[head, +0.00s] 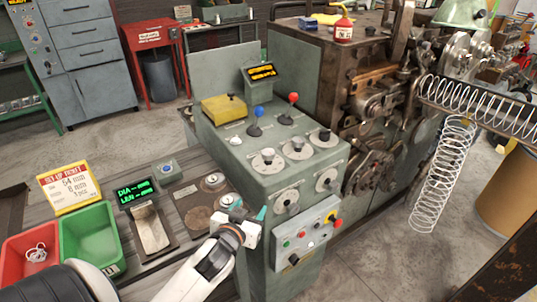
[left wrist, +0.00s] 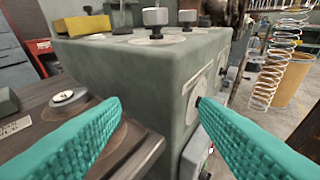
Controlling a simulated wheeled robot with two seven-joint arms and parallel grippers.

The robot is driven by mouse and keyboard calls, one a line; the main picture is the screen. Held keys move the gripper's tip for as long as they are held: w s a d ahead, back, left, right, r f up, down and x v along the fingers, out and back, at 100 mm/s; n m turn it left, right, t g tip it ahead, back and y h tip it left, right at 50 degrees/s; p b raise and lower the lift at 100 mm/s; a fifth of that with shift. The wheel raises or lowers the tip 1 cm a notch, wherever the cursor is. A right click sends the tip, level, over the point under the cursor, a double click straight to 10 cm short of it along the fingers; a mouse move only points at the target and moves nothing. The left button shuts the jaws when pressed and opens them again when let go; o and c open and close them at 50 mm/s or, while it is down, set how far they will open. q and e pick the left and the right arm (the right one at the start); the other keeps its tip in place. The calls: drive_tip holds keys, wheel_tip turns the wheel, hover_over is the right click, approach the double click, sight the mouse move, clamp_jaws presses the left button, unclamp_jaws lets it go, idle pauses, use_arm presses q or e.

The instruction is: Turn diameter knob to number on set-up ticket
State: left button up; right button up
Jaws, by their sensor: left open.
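The set-up ticket (head: 68,188) stands upright behind the bins and seems to read 54 mm, 8 mm and a third, unclear line. Three knobs with round dial plates sit on top of the green console: left (head: 267,155), middle (head: 297,143) and right (head: 325,134). Two more are on its front face, a left one (head: 287,201) and a right one (head: 326,181). I cannot read which is the diameter knob. My left gripper (head: 262,222) is open and empty by the console's near left corner, its teal fingers (left wrist: 160,125) apart. My right gripper is out of view.
A green display (head: 136,192) shows DIA and LEN with dashes. Red (head: 30,240) and green (head: 90,238) bins stand on the bench. Blue (head: 258,111) and red (head: 293,98) levers rise from the console. A button panel (head: 308,234) is below the front knobs. Wire springs (head: 443,175) hang at right.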

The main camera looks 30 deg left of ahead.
sight(266, 158)
use_arm(q)
drive_tip(key=w+a+r+t, duration=0.1)
drive_tip(key=w, duration=0.4)
drive_tip(key=w+a+r+t+p, duration=0.1)
drive_tip(key=w+a+r, duration=0.1)
drive_tip(key=w, duration=0.3)
drive_tip(key=w+a+r+t+p, duration=0.1)
drive_tip(key=w+r, duration=0.1)
drive_tip(key=w, duration=0.3)
drive_tip(key=shift+w+a+r+t+h, duration=0.25)
drive_tip(key=shift+w+a+t+h, duration=0.05)
drive_tip(key=shift+w+t, duration=0.1)
